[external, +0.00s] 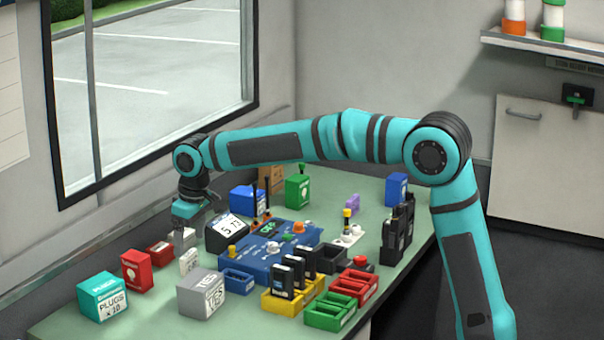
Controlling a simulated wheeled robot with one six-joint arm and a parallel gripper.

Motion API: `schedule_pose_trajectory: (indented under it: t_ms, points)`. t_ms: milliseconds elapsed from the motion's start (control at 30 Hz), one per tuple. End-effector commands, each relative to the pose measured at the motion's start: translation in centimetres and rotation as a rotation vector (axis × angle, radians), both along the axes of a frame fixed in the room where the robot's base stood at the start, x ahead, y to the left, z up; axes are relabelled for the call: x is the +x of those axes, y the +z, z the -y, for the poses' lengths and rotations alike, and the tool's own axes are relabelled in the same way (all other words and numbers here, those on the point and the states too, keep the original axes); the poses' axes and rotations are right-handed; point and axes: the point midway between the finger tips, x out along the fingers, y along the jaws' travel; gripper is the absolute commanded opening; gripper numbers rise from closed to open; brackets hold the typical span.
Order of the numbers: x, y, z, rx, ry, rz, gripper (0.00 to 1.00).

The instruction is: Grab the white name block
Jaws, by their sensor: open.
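The small white name block (189,262) stands upright on the green-grey table, near its left side, with dark lettering too small to read. My gripper (184,243) points down just above and behind it in the external view. Its jaws are open, and I see nothing held in them. The fingertips are small here, and I cannot tell whether they touch the block.
A red tray (159,254), a red box (137,271) and a teal plugs box (103,297) stand to the left. A light grey lettered box (201,294) is in front.

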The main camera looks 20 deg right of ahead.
Motion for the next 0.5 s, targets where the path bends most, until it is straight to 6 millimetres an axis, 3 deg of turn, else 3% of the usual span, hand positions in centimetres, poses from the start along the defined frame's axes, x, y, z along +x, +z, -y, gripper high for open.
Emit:
schedule_pose_trajectory:
  t_ms: [167, 500]
  points:
    - [-0.1, -0.9, -0.1, -0.001, 0.0, -0.001, 0.85]
    - [-0.1, -5.0, -0.7, 0.0, 0.0, 0.0, 0.85]
